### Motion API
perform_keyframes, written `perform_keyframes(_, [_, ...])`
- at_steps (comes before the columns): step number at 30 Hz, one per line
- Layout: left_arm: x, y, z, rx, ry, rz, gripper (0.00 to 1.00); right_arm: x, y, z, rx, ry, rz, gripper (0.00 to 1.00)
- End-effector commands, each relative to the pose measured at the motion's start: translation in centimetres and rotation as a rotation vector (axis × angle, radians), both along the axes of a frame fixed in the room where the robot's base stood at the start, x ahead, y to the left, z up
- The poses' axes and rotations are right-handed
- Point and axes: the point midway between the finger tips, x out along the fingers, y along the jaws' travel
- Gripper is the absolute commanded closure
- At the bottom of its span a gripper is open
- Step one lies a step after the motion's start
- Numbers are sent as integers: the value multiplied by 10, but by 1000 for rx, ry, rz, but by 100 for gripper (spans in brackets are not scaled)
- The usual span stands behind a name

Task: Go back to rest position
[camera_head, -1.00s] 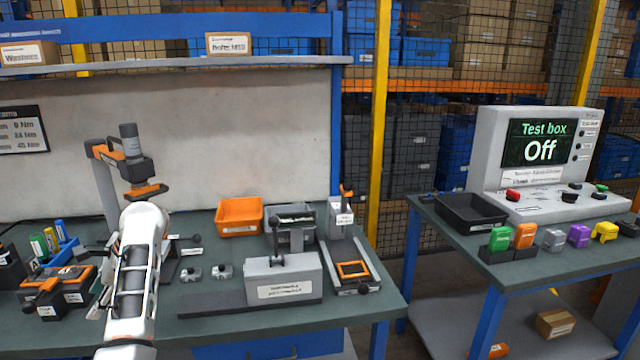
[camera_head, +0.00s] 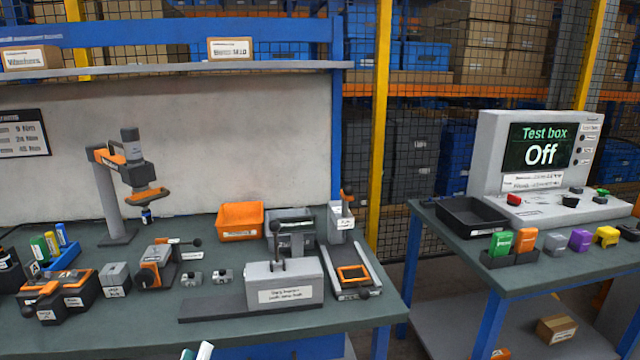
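Only a small pale part of my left gripper (camera_head: 203,351) shows at the bottom edge, in front of the left workbench (camera_head: 150,335). A bit of green shows beside it. Its fingers are cut off by the frame, so I cannot tell whether it is open or shut or holds anything. My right gripper is not in view.
The left bench carries an orange-and-grey stand (camera_head: 118,190), an orange bin (camera_head: 240,221), a grey block fixture (camera_head: 284,284) and a black-orange clamp (camera_head: 158,266). The right bench holds a black tray (camera_head: 470,216) and a test box (camera_head: 535,150) reading "Off". The bench's front strip is clear.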

Motion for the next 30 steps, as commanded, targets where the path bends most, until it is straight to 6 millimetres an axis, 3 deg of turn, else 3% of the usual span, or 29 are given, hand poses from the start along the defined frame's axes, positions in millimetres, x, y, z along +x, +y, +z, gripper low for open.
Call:
perform_keyframes(1, [-16,-17,-27,94,84,-35,61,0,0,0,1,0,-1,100])
perform_keyframes(6, [-79,-64,-115,427,351,-167,61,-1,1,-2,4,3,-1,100])
perform_keyframes(12, [-161,-87,-190,749,588,-307,61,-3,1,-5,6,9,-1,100])
perform_keyframes(15, [-190,-90,-209,850,657,-354,61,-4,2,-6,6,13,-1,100])
perform_keyframes(18, [-206,-90,-220,906,695,-380,61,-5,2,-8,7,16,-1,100])
perform_keyframes(30, [-210,-90,-223,923,707,-387,61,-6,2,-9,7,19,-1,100])
